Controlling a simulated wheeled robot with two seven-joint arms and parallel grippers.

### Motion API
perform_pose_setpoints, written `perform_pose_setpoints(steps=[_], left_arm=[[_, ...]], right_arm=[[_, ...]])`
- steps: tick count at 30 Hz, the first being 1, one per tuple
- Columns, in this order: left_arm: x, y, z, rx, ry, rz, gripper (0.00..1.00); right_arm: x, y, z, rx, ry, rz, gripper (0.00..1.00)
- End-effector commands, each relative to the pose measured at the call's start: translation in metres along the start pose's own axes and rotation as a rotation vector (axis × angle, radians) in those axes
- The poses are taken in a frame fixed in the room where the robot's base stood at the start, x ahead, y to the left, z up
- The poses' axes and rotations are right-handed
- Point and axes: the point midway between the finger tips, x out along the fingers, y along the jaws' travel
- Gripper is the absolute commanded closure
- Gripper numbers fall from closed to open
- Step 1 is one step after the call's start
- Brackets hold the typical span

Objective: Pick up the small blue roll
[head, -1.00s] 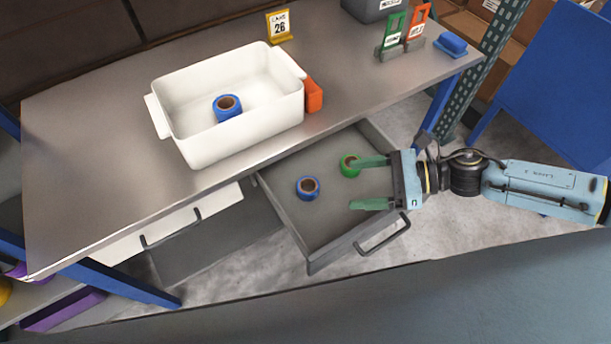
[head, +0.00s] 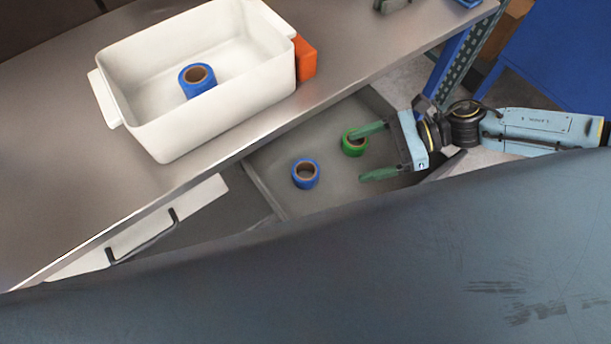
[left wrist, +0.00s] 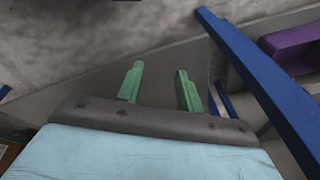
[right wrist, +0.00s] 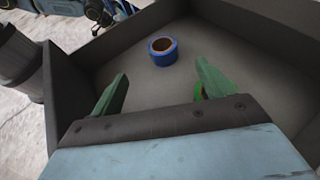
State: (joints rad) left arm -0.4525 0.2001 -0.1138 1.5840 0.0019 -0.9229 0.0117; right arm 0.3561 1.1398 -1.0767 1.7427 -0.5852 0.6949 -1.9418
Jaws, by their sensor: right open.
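A small blue roll (head: 305,174) with a brown core lies in the open drawer (head: 262,180); it also shows in the right wrist view (right wrist: 162,50). A green roll (head: 354,143) lies beside it, partly hidden behind a finger of my right gripper (head: 372,154). Another blue roll (head: 197,80) sits in the white bin (head: 215,122) on the table. My right gripper is open and empty over the drawer, right of the blue roll and apart from it. My left gripper (left wrist: 158,85) is open and empty, away from the rolls, with floor and a blue table leg in its view.
An orange block (head: 305,58) touches the bin's right side. The metal table top (head: 60,150) overhangs the drawer's back. The drawer's walls stand around the rolls. A second drawer front with a handle (head: 142,240) is at the left.

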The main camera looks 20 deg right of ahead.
Motion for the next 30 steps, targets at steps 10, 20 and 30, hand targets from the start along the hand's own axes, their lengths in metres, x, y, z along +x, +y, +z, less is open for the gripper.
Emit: perform_pose_setpoints(steps=[10, 20, 30], left_arm=[[-0.01, 0.001, -0.01, -0.002, 0.01, 0.0, 0.64], [-0.015, 0.004, -0.015, -0.003, 0.015, 0.004, 0.64], [-0.029, 0.011, -0.026, -0.005, 0.028, 0.015, 0.64]], right_arm=[[0.041, -0.001, -0.002, -0.002, -0.004, 0.001, 0.21], [0.083, -0.001, -0.003, 0.0, 0.0, -0.001, 0.21], [0.126, -0.003, -0.005, -0.002, -0.002, 0.0, 0.21]])
